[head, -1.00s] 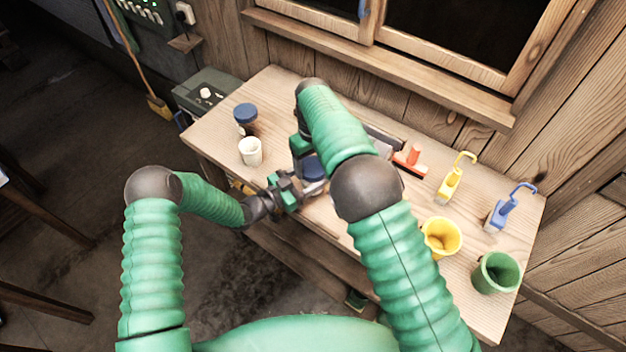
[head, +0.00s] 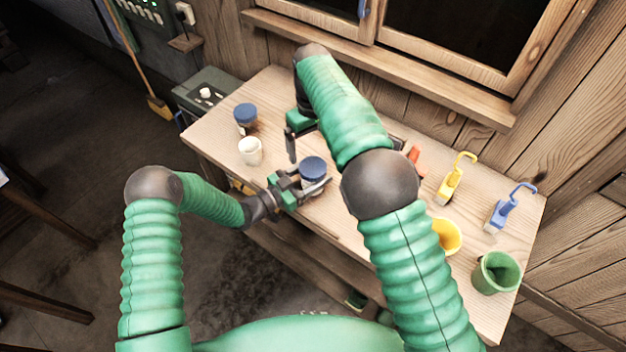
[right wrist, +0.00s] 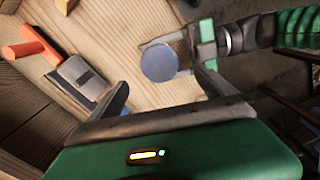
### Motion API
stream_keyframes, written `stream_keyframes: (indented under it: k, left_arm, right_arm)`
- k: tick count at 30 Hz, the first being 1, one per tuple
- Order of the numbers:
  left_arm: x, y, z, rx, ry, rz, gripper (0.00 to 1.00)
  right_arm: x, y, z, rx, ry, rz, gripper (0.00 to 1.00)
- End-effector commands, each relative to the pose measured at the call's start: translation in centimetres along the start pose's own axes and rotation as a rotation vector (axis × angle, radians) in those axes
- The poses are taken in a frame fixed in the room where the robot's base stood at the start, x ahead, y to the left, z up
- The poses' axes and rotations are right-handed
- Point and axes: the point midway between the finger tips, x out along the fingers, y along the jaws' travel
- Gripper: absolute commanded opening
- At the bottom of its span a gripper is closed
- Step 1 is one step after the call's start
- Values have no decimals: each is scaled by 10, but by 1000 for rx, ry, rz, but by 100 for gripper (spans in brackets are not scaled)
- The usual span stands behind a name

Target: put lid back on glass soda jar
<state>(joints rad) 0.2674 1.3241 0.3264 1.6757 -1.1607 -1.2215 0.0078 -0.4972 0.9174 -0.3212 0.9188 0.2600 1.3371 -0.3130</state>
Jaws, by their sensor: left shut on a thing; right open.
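A jar with a round blue lid (head: 313,168) stands near the table's front edge. The lid sits on top of the jar and looks level; whether it is fully seated I cannot tell. My left gripper (head: 308,186) is shut around the jar's body, below the lid. My right gripper (head: 301,137) is open and empty, behind and left of the jar, apart from the lid.
A second blue-lidded jar (head: 245,116) and a white cup (head: 250,151) stand at the left. A red-handled scraper (right wrist: 78,77) lies on the table.

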Motion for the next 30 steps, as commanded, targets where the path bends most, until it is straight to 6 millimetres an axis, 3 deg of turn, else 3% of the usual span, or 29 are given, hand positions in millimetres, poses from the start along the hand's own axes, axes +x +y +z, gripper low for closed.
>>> stream_keyframes:
  k: [6, 16, 17, 23, 30]
  left_arm:
    - [0, 0, 0, 0, 0, 0, 0]
    - [0, 0, 0, 0, 0, 0, 0]
    - [0, 0, 0, 0, 0, 0, 62]
    - [0, 0, 0, 0, 0, 0, 86]
    - [0, 0, 0, 0, 0, 0, 86]
  right_arm:
    - [-35, 0, -1, -1, 0, 0, 94]
    - [-42, 0, 0, 0, -2, 0, 94]
    - [-42, 0, 0, 0, -2, 0, 94]
    - [-41, 0, 0, 0, -2, 0, 94]
    - [-41, 0, 0, 0, -1, 1, 94]
